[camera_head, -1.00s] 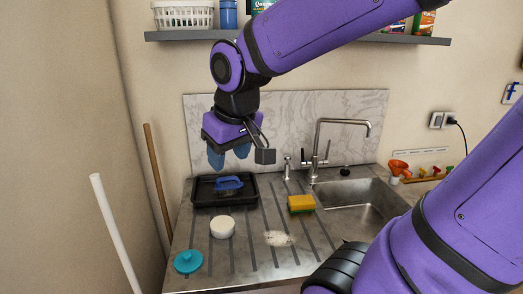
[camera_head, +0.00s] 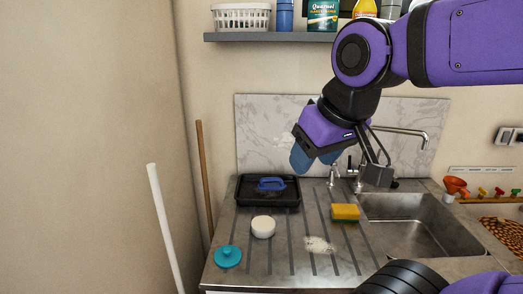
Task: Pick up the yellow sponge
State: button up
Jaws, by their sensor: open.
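The yellow sponge (camera_head: 345,212) lies on the ribbed metal drainboard, just left of the sink basin. Its top is yellow and a thin green layer shows along its lower edge. My gripper (camera_head: 315,160) hangs above and to the left of the sponge, clear of it. Its two blue fingers are apart and nothing is between them. The fingers point down and slightly left.
A black tray (camera_head: 240,196) holding a blue-handled brush (camera_head: 271,184) stands at the back left. A white round item (camera_head: 263,227), a teal lid (camera_head: 228,256) and a pale spill (camera_head: 319,245) are on the drainboard (camera_head: 285,262). The faucet (camera_head: 412,131) rises behind the sink (camera_head: 433,237).

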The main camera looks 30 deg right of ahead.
aim_at(339, 212)
jog(key=k+z, duration=0.15)
jog(key=z, duration=1)
